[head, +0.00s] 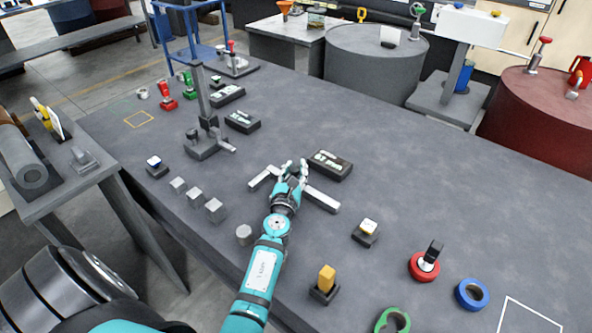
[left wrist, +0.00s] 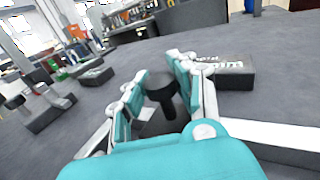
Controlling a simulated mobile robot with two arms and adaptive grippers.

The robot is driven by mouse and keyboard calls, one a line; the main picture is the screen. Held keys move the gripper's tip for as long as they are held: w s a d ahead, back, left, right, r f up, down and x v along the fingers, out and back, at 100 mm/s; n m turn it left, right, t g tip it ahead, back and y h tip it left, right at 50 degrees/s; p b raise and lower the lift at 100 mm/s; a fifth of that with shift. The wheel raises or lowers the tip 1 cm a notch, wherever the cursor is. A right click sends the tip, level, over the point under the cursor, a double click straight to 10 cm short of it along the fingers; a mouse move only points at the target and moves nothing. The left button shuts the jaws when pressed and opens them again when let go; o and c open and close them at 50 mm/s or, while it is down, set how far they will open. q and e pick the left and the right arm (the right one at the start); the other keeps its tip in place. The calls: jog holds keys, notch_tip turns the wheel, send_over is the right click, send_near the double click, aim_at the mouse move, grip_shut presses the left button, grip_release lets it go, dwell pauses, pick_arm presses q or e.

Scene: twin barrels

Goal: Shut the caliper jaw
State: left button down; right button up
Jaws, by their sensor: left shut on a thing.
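The caliper is a long pale grey bar (head: 322,199) lying flat on the dark table, with a short pale end piece (head: 263,178) left of my gripper. My left gripper (head: 292,172) is over the caliper's middle. In the left wrist view its fingers close around a dark round knob on a stem (left wrist: 161,88), which appears to belong to the sliding jaw. The pale bar also shows in the left wrist view (left wrist: 275,134). The fingers hide the sliding jaw, so its gap cannot be read. My right gripper is not in view.
A dark box with a pale panel (head: 330,164) stands just behind the gripper. Several grey blocks (head: 196,198) lie to the left, with a dark stand (head: 204,140) behind them. A white-topped button block (head: 367,231) is at the right front. The table's back right is clear.

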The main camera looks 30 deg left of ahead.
pick_arm(q)
jog(key=a, duration=0.6)
jog(key=shift+w+a, duration=0.25)
jog(key=shift+a, duration=0.15)
jog(key=c, duration=1)
grip_release()
jog(key=shift+s+a, duration=0.1)
jog(key=shift+s, duration=0.05)
jog(key=shift+s+d, duration=0.15)
jog(key=shift+d, duration=0.15)
jog(key=v, duration=0.7)
jog(key=shift+a, duration=0.1)
